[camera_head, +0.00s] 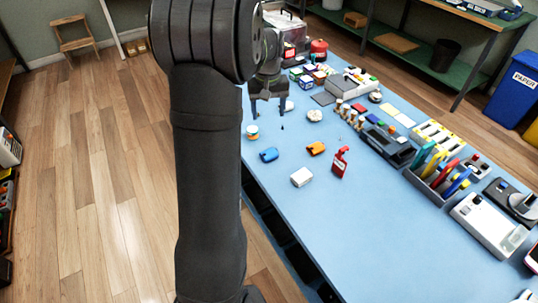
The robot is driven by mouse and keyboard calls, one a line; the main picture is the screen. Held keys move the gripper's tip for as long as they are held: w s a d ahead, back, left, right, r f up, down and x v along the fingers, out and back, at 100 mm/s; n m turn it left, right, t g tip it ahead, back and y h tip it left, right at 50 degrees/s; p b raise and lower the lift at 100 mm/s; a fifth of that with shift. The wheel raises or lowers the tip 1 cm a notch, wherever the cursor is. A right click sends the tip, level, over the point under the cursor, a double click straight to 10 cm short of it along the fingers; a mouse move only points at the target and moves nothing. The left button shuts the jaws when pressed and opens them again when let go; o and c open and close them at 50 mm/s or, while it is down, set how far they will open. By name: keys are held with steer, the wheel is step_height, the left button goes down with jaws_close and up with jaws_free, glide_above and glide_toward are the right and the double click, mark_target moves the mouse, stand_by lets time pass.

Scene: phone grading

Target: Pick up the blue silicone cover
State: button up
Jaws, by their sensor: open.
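A small blue piece, which looks like the blue silicone cover (269,155), lies on the blue tabletop (330,240) near its left edge. My gripper (268,108) points down above the table, farther back than the blue piece and apart from it. Its two fingers are spread and nothing shows between them. My own dark arm fills the left middle of the view and hides part of the table's left edge.
Near the blue piece are an orange piece (316,148), a white block (301,177), a red bottle (341,163) and a small round tub (252,132). Organizers and trays (447,175) line the right side. The front middle of the table is clear.

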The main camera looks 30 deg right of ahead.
steer(key=m, duration=1.4)
glide_above(269, 152)
steer(key=f, duration=1.2)
steer(key=shift+s+f, duration=0.25)
steer(key=shift+f, duration=0.05)
steer(key=shift+w+f, duration=0.2)
steer(key=shift+f, duration=2.45)
steer(key=c, duration=1.1)
steer(key=shift+o, duration=0.2)
steer(key=shift+r, duration=0.1)
